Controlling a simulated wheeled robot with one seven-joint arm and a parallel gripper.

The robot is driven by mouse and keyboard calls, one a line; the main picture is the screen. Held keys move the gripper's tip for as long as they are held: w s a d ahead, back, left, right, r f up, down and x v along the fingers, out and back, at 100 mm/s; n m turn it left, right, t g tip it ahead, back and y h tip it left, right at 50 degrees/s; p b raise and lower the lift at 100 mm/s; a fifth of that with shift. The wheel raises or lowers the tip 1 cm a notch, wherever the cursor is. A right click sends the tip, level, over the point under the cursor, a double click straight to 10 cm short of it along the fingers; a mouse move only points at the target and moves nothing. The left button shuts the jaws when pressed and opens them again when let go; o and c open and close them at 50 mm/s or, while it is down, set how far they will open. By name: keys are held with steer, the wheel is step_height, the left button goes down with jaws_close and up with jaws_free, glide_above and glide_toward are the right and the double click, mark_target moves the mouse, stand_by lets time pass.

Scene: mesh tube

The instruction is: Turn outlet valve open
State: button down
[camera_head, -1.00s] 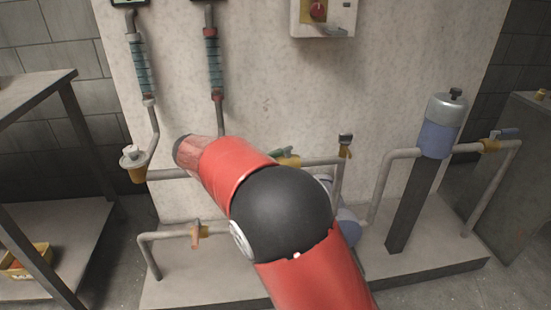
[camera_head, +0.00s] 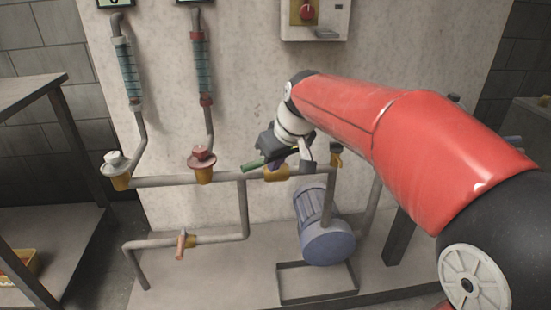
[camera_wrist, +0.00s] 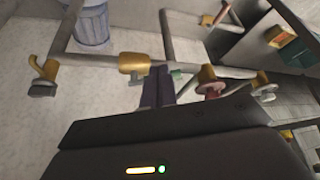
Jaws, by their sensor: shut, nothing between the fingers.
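A brass valve body (camera_head: 277,173) sits on the horizontal grey pipe, and its green lever (camera_head: 252,166) points left, roughly along the pipe. The valve body also shows in the wrist view (camera_wrist: 132,63). No label tells which valve is the outlet. My gripper (camera_head: 292,162) is right at this valve, just above the body and at the lever's right end. Its dark fingers (camera_wrist: 158,88) are shut with nothing between them; part of the lever (camera_wrist: 179,76) shows beside them. I cannot tell whether they touch it.
A red knob valve (camera_head: 202,158) and a white knob valve (camera_head: 115,162) stand left on the same pipe. An orange lever valve (camera_head: 181,242) is on the lower pipe. A dark-handled brass fitting (camera_head: 336,155) is close right. The blue pump (camera_head: 327,240) stands below.

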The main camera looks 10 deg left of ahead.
mark_target(250, 163)
steer(key=shift+w+a+f+p, duration=0.2)
steer(key=shift+w+a+f, duration=1)
steer(key=shift+w+f, duration=0.15)
steer(key=shift+w+a+f+p, duration=0.15)
steer(key=shift+w+a+f, duration=1.1)
steer(key=shift+f, duration=0.15)
steer(key=shift+w+a+r, duration=0.1)
steer(key=shift+a, duration=0.05)
steer(key=shift+w+a+p, duration=0.65)
steer(key=shift+a+p, duration=0.3)
steer(key=shift+w+a, duration=0.15)
steer(key=shift+a, duration=0.1)
